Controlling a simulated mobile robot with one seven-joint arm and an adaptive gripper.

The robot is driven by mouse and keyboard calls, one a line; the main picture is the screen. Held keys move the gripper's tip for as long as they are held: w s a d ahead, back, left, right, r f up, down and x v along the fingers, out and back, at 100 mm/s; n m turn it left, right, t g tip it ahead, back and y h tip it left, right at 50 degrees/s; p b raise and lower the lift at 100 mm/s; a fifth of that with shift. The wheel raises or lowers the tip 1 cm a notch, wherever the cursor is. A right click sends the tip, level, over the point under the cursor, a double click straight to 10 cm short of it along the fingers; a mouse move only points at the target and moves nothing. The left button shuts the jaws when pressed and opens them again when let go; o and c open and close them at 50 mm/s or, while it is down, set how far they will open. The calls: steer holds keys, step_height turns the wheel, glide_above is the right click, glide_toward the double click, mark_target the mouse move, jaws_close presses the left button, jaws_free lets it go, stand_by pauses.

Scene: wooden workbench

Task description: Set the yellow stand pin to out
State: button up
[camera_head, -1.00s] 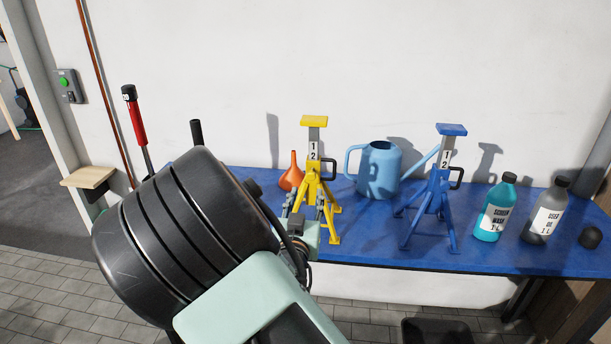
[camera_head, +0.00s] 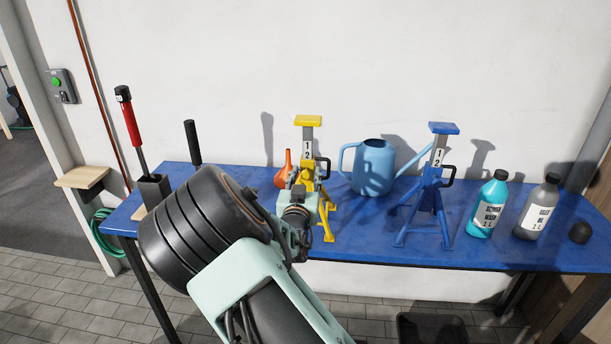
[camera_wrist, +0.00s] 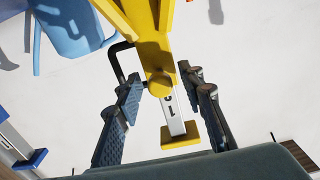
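The yellow stand (camera_head: 308,122) stands upright on the blue bench top, with a white "1 2" plate on its post. Its black pin handle (camera_head: 323,167) sticks out to the right of the post. In the wrist view, which looks inverted, the yellow stand (camera_wrist: 155,50) runs down the middle and the pin handle (camera_wrist: 117,62) is at its left. My gripper (camera_wrist: 160,80) is open, one finger on each side of the post, with visible gaps. The left finger's tip lies near the pin handle; I cannot tell if they touch. In the head view my wrist hides part of the stand's legs.
A blue stand (camera_head: 437,180) and a blue watering can (camera_head: 373,168) stand to the right. An orange funnel (camera_head: 284,176) is close at the left. Two bottles, teal (camera_head: 488,208) and grey (camera_head: 537,210), stand farther right. A red-handled jack (camera_head: 130,120) is at the left end.

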mark_target(305, 177)
jaws_close()
steer(key=s+b, duration=0.1)
steer(key=s, duration=0.2)
steer(key=shift+s+a, duration=0.1)
steer(key=shift+s, duration=0.45)
jaws_free()
